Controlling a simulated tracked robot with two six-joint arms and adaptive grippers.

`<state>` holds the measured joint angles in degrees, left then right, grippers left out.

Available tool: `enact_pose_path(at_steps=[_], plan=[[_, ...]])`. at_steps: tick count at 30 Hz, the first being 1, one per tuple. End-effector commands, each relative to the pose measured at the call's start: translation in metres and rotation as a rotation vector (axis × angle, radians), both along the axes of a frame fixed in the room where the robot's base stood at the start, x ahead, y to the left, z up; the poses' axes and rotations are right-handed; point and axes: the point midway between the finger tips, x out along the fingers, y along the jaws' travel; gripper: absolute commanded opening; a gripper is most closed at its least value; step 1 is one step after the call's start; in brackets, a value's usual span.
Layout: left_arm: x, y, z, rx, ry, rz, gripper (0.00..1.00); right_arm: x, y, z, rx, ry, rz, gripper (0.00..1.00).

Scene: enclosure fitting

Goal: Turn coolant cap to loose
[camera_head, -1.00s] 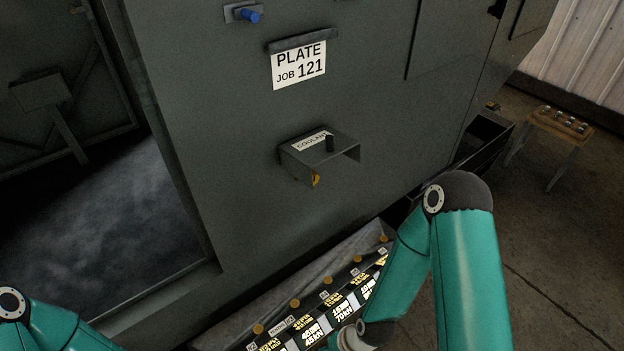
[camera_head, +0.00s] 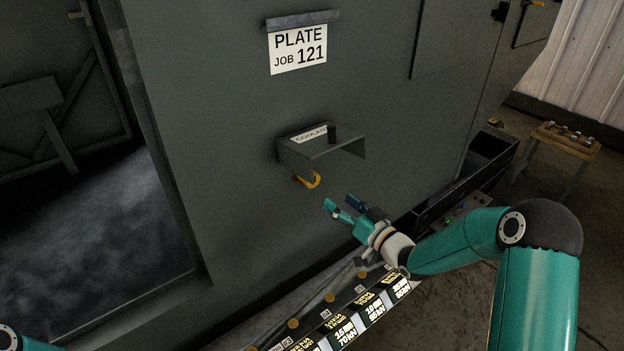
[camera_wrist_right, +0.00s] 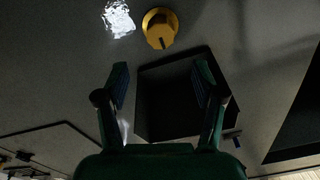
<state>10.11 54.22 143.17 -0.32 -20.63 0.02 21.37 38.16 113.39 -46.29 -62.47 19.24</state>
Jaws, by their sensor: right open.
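The coolant cap (camera_head: 308,181) is yellow and shows only partly below the grey hood (camera_head: 318,151) labelled COOLANT on the dark panel. In the right wrist view the cap (camera_wrist_right: 160,28) is a round yellow knob with a dark line, at top centre, beyond the fingertips. My right gripper (camera_head: 339,204) is open and empty, below and to the right of the cap, apart from it. Its two fingers (camera_wrist_right: 161,80) stand wide apart in the right wrist view, with a dark square shape behind them. My left gripper is out of view.
A PLATE JOB 121 sign (camera_head: 298,48) hangs above the hood. A sloping panel with lit labels and yellow knobs (camera_head: 330,298) lies below. A dark trough (camera_head: 488,158) and a small wooden table (camera_head: 566,140) stand at the right. A dark opening is at the left.

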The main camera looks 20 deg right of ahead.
Motion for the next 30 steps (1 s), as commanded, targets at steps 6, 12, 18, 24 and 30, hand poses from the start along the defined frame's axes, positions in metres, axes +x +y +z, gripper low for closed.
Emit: enact_pose_path(at_steps=[6, 12, 18, 24, 30], plan=[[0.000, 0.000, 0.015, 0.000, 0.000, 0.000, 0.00, 0.047, 0.018, 0.002, 0.001, 0.001, 0.001, 0.69], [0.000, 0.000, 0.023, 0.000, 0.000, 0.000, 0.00, 0.084, 0.032, 0.001, 0.001, 0.001, 0.001, 0.69], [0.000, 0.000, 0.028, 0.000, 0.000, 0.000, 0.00, 0.106, 0.039, 0.000, 0.002, 0.002, 0.000, 0.69], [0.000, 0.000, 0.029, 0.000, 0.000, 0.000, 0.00, 0.114, 0.042, -0.001, 0.000, 0.002, 0.000, 0.69], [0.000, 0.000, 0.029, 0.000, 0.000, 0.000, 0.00, 0.114, 0.042, -0.001, 0.001, 0.003, 0.000, 0.69]])
